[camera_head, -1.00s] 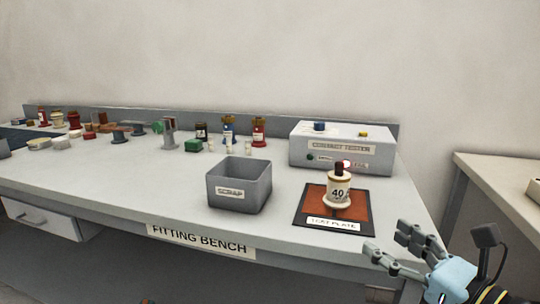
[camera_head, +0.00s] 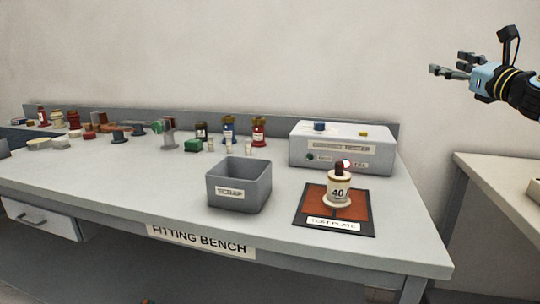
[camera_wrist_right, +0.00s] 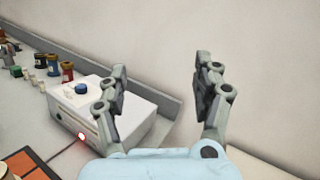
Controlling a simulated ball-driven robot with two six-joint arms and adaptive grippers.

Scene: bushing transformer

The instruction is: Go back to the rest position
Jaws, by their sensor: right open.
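My right gripper (camera_head: 455,65) is raised high at the upper right of the head view, in front of the bare wall. It is open and empty. In the right wrist view its two fingers (camera_wrist_right: 163,95) stand apart with nothing between them. The cream bushing marked 40 (camera_head: 338,190) stands upright on the orange test plate (camera_head: 312,212), well apart from the gripper. The contact tester (camera_head: 340,150) stands behind the plate with a red lamp lit. It also shows in the right wrist view (camera_wrist_right: 135,118). My left gripper is not in view.
A grey scrap bin (camera_head: 239,188) stands left of the plate on the fitting bench (camera_head: 120,178). Several bushings and small parts line the bench's back left. Another table (camera_head: 500,190) stands at the right. The space around the raised gripper looks clear.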

